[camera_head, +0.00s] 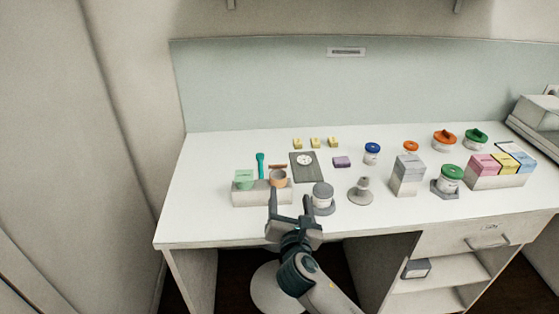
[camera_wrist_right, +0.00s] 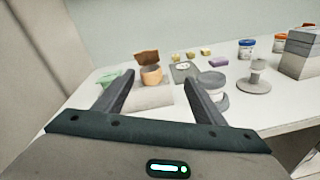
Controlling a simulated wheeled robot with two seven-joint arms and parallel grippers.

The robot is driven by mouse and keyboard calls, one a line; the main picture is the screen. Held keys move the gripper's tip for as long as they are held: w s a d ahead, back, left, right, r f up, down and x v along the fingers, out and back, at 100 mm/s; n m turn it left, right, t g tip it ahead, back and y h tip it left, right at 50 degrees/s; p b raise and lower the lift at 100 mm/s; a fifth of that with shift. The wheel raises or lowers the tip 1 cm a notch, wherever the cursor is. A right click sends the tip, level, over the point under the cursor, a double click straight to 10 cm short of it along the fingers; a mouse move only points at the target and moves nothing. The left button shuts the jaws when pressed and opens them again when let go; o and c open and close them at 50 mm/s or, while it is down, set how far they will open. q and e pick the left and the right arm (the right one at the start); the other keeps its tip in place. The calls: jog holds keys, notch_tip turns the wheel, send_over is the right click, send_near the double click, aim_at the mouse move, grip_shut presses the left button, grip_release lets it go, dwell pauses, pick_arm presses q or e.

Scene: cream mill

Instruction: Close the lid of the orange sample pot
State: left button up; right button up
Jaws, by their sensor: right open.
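The orange sample pot (camera_head: 279,180) stands in the right part of a pale block (camera_head: 262,197) at the left front of the table. Its brownish-orange lid (camera_head: 278,167) stands up open at the pot's back edge. In the right wrist view the pot (camera_wrist_right: 152,75) and its raised lid (camera_wrist_right: 147,57) show ahead, between the fingers. My right gripper (camera_head: 290,203) is open and empty, in front of the block and short of the pot. My left gripper is in neither view.
A green pot (camera_head: 244,179) sits left on the same block. A grey-lidded jar (camera_head: 323,196) stands close right of my right gripper. A grey stand (camera_head: 361,191), a grey box (camera_head: 407,176) and several lidded jars are farther right. Table between is clear.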

aim_at(278, 166)
jog(key=n, duration=0.1)
jog(key=a+r+n, duration=0.1)
jog(key=n, duration=0.1)
jog(key=a+n+t, duration=0.1)
jog(key=shift+r+y, duration=0.3)
jog(key=shift+y, duration=0.1)
jog(key=shift+w, duration=0.15)
jog(key=w+p, duration=0.2)
jog(key=w, duration=1.5)
jog(key=c, duration=1.1)
jog(key=shift+o, duration=0.2)
jog(key=shift+f, duration=0.1)
